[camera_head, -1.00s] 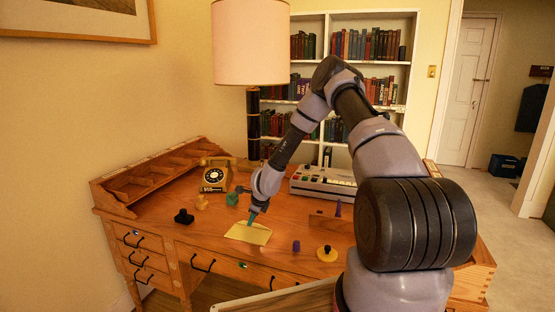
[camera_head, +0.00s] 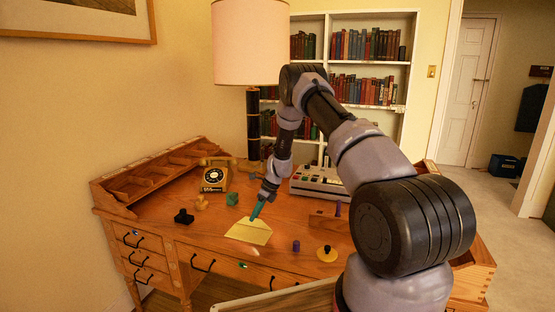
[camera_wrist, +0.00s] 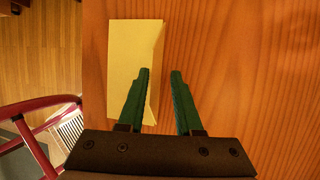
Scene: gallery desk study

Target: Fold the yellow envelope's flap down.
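The yellow envelope (camera_head: 249,233) lies on the desk near its front edge. In the wrist view the envelope (camera_wrist: 127,60) is left of centre. A narrow slanted strip along its right edge looks like the flap (camera_wrist: 157,60), seen nearly edge-on; its exact angle is hard to tell. My gripper (camera_head: 253,217) points down at the envelope's far edge. In the wrist view my gripper (camera_wrist: 160,71) has its green fingers apart with nothing between the tips but the desk and the flap's edge. The left finger covers part of the envelope; the right finger is over bare wood. Contact cannot be told.
A black stamp-like object (camera_head: 184,216), a yellow figure (camera_head: 201,203) and a green block (camera_head: 232,199) stand left of my gripper. A telephone (camera_head: 215,175) is behind. A purple piece (camera_head: 296,246) and a yellow disc (camera_head: 327,254) are to the right.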

